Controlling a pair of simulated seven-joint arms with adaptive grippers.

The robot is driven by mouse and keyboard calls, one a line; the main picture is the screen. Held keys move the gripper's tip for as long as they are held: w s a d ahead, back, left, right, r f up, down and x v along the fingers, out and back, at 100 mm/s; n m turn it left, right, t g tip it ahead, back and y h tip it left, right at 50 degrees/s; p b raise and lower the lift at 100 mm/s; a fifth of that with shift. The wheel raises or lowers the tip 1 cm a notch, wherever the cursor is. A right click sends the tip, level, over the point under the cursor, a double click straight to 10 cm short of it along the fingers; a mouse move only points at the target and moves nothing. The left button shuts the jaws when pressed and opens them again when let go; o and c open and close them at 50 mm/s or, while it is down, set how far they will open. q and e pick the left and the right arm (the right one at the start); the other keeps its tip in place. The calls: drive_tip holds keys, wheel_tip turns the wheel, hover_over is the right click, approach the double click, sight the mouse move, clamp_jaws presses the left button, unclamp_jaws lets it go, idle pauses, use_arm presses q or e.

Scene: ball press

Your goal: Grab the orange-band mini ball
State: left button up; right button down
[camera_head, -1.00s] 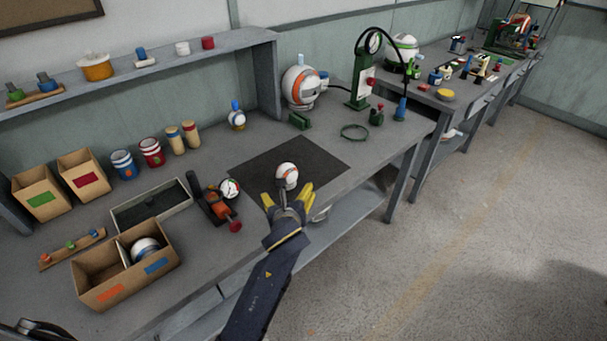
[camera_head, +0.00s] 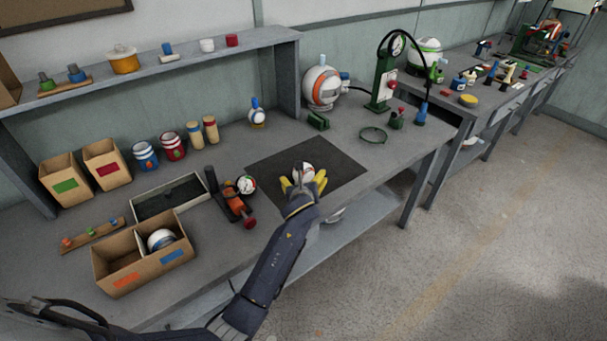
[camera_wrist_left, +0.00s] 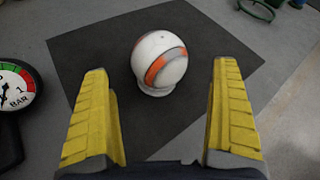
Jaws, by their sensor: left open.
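The orange-band mini ball (camera_head: 303,172) is white with an orange band and grey patches. It sits on the dark mat (camera_head: 342,163) on the workbench. In the left wrist view the ball (camera_wrist_left: 159,59) rests on a small pale ring-like base. My left gripper (camera_head: 303,185) is open and reaches the ball from the front edge of the bench. In the left wrist view its yellow fingers (camera_wrist_left: 160,110) stand wide apart, with the ball beyond and between them, apparently untouched. My right gripper does not show.
A pressure gauge device (camera_head: 236,198) stands left of the mat. A cardboard box (camera_head: 117,284) holds a white and blue ball (camera_head: 161,239). A larger orange-striped ball (camera_head: 322,87) and a green press (camera_head: 384,85) stand behind. The mat around the ball is clear.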

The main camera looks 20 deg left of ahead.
sight(303, 174)
use_arm(q)
drive_tip(key=shift+x, duration=2.55)
drive_tip(key=shift+a+r, duration=0.1)
drive_tip(key=shift+r, duration=0.1)
drive_tip(key=c, duration=1.3)
